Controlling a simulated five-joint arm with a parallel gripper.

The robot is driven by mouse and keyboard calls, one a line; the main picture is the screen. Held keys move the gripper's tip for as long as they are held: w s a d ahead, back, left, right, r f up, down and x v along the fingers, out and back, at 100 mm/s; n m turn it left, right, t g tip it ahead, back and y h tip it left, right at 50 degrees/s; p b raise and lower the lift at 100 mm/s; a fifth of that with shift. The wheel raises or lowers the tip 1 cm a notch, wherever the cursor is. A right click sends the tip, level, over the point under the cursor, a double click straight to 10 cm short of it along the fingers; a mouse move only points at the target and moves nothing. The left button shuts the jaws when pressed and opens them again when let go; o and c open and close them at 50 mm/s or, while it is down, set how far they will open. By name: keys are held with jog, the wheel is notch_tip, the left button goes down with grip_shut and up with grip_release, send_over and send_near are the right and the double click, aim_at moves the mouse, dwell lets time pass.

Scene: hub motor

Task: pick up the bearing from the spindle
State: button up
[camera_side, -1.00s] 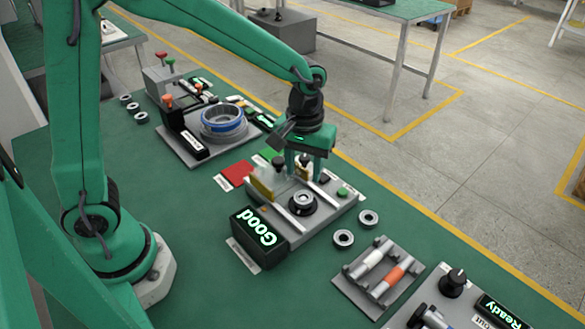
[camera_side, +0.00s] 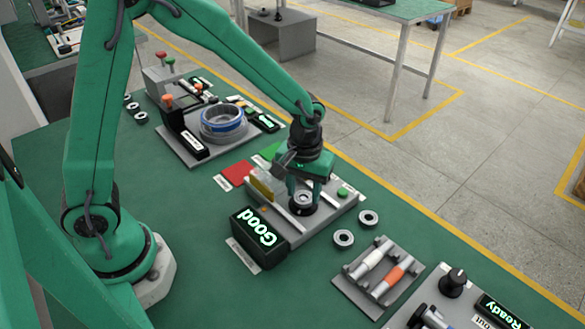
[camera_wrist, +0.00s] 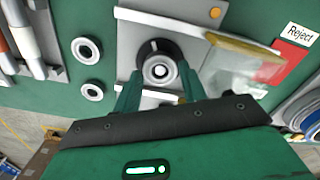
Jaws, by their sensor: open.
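The bearing (camera_side: 303,198) is a pale metal ring on the dark round spindle (camera_side: 303,209) of the grey test fixture (camera_side: 331,215). In the wrist view the bearing (camera_wrist: 159,69) sits at the centre of the dark spindle (camera_wrist: 159,50). My gripper (camera_side: 304,199) points down at the spindle, its green fingers partly hiding the bearing in the side view. In the wrist view my gripper (camera_wrist: 160,87) is open, with one finger to each side of the bearing's near part. I cannot tell whether the fingertips touch it.
A clear guard with a yellow edge (camera_wrist: 242,45) stands close beside the spindle. Two loose rings (camera_side: 343,239) (camera_side: 368,218) lie right of the fixture. A box reading "Good" (camera_side: 259,238) stands in front. A red pad (camera_side: 237,172) lies left.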

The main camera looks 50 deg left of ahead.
jog(key=shift+f, duration=0.45)
jog(key=shift+c, duration=0.4)
jog(key=c, duration=0.6)
jog(key=shift+r, duration=0.2)
jog(key=shift+r, duration=0.5)
notch_tip(320, 180, up, 3)
jog(key=shift+s+d+r, duration=0.1)
jog(key=s+d+r, duration=0.6)
jog(key=s+d, duration=0.2)
jog(key=shift+r, duration=0.25)
jog(key=shift+s, duration=0.1)
